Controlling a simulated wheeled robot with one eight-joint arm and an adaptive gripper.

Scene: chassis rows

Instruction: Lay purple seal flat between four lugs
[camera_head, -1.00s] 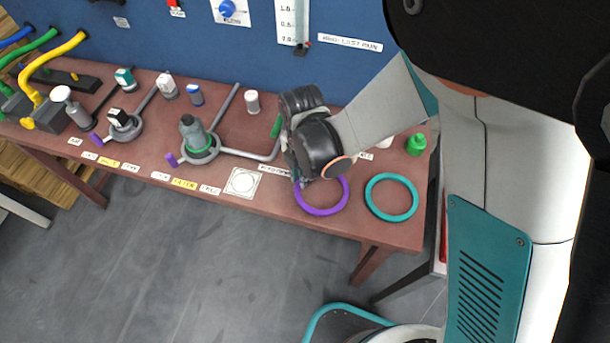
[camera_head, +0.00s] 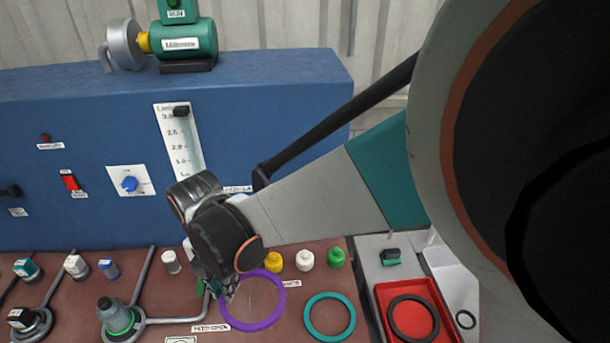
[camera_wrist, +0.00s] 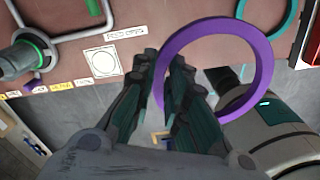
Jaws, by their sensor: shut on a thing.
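The purple seal (camera_head: 252,326) is a flat ring, seen in front of the brown bench top in the head view. My gripper (camera_head: 226,290) is shut on its left edge. In the wrist view the purple seal (camera_wrist: 268,62) is large and reaches out to the right of the fingers. The gripper (camera_wrist: 165,62) pinches the band at its near left side there. The seal looks raised off the bench, with the bench edge and floor behind it. I cannot make out four lugs in either view.
A teal ring (camera_head: 330,338) lies on the bench right of the seal. A red tray (camera_head: 384,300) with a black ring stands farther right. Yellow, white and green caps (camera_head: 304,260) stand behind. A blue panel (camera_head: 280,120) rises at the back. A grey fitting (camera_head: 117,318) is at left.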

